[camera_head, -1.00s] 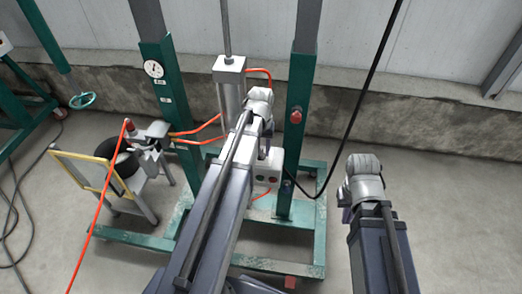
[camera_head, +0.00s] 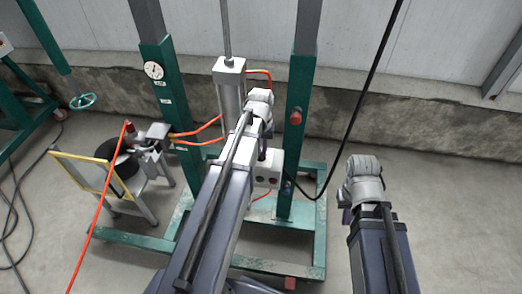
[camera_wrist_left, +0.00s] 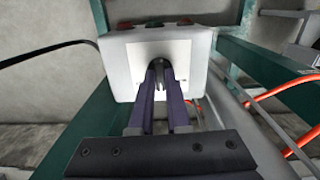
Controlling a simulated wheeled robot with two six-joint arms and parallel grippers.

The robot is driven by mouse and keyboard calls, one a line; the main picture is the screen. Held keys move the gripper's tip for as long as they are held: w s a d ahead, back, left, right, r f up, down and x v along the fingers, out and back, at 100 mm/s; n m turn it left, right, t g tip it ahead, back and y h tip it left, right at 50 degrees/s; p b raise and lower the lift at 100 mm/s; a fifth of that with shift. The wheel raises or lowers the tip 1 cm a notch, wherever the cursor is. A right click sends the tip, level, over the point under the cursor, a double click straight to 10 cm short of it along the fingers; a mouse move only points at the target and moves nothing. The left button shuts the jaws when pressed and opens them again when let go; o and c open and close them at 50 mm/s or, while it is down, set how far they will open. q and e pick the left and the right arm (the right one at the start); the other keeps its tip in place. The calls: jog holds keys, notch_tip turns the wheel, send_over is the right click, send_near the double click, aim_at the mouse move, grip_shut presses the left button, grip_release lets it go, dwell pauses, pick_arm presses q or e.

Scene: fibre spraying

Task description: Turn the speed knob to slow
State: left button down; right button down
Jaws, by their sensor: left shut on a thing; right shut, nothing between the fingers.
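A light grey control box (camera_head: 267,179) is mounted low on the green frame, partly behind my left arm. In the left wrist view, its front carries a white plate (camera_wrist_left: 187,57). My left gripper (camera_wrist_left: 160,74) reaches this plate with its fingers shut around a small dark knob (camera_wrist_left: 159,68). The fingers hide most of the knob, so its pointer and any speed marks cannot be read. In the head view the left gripper (camera_head: 262,150) is mostly hidden by its own wrist. My right gripper (camera_head: 344,201) is shut and empty, away from the box at the right.
Red and green buttons (camera_wrist_left: 185,22) sit along the top of the box. A black cable (camera_wrist_left: 50,48) runs into its side. A green post (camera_head: 297,120) with a red knob (camera_head: 296,118) rises behind it. A stand with a yellow frame (camera_head: 82,170) is at left. Floor at right is clear.

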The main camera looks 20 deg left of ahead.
pick_arm(q)
jog(key=shift+n, duration=0.3)
jog(key=n, duration=0.4)
jog(key=shift+n, duration=0.3)
jog(key=n, duration=0.4)
jog(key=shift+n, duration=0.4)
jog(key=c, duration=0.9)
grip_release()
jog(key=shift+r, duration=0.1)
